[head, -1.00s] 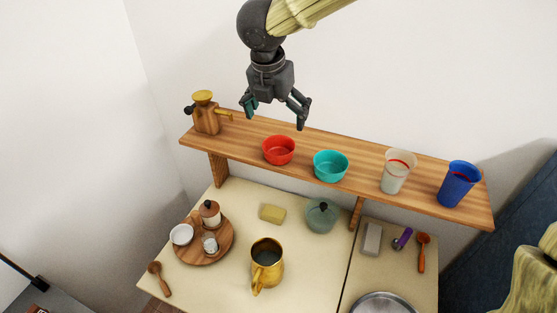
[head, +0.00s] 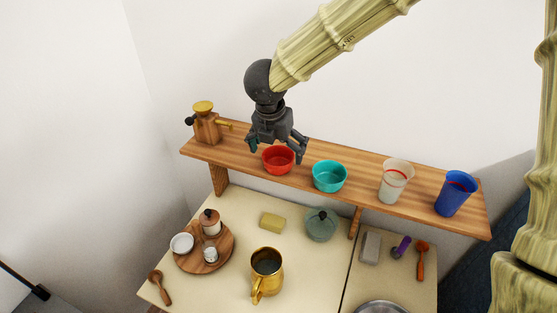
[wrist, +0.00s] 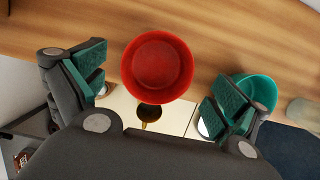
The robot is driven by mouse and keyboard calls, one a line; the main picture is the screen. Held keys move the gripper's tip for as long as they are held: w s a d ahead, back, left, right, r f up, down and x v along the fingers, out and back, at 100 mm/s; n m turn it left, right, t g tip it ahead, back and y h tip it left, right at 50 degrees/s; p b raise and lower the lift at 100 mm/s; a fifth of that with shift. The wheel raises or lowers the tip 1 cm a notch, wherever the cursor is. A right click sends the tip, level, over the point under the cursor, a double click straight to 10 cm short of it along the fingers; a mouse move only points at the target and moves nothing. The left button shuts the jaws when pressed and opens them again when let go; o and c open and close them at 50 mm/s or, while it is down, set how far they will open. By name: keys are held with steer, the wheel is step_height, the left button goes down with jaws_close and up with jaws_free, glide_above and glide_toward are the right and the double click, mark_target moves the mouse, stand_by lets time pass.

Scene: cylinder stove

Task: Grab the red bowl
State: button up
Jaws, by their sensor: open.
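The red bowl (head: 279,160) stands upright on the wooden shelf (head: 356,184), left of the teal bowl. My gripper (head: 277,147) is open, pointing down above the red bowl, its fingers spread to either side in the head view. In the wrist view the red bowl (wrist: 158,66) lies between and a little beyond the two open fingers (wrist: 158,88), with nothing held. I cannot tell the exact height left between fingertips and rim.
The teal bowl (head: 330,176) stands close on the right, behind my right finger in the wrist view. A clear cup (head: 395,182) and a blue cup (head: 455,193) stand farther right. A wooden grinder (head: 207,124) stands at the left end. A gold pitcher (head: 266,275) is on the counter below.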

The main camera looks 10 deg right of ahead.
mark_target(279, 164)
steer(key=shift+p+x, duration=0.35)
steer(key=shift+x, duration=0.65)
steer(key=shift+w+f, duration=0.15)
steer(key=shift+f, duration=0.45)
steer(key=c, duration=1.1)
